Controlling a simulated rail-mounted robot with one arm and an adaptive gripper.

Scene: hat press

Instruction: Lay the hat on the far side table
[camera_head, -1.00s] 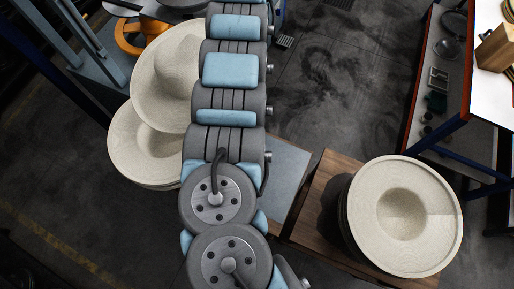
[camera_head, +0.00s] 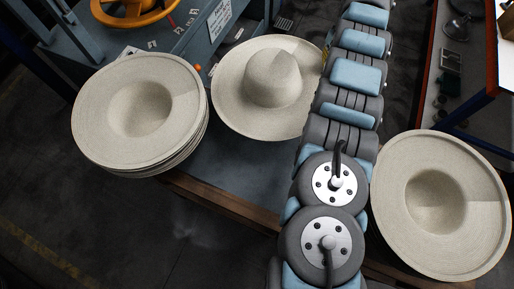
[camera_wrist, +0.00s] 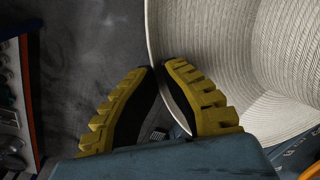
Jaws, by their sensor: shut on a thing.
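A pale woven hat (camera_head: 270,85) is held crown up in the head view, between two hat stacks and over a blue-grey tabletop (camera_head: 225,180) with a wooden edge. My gripper (camera_wrist: 158,68) has ridged yellow fingers, close together at the hat's brim in the wrist view. The hat (camera_wrist: 215,40) fills the upper right there. My arm hides most of the gripper in the head view, at the hat's right edge. I cannot tell which surface is the far side table.
A stack of upturned hats (camera_head: 140,105) stands on the left. Another upturned hat pile (camera_head: 440,205) is right of my arm. Behind is a blue machine (camera_head: 185,45) with a yellow handwheel (camera_head: 130,8). A shelf unit (camera_head: 487,100) stands at the far right.

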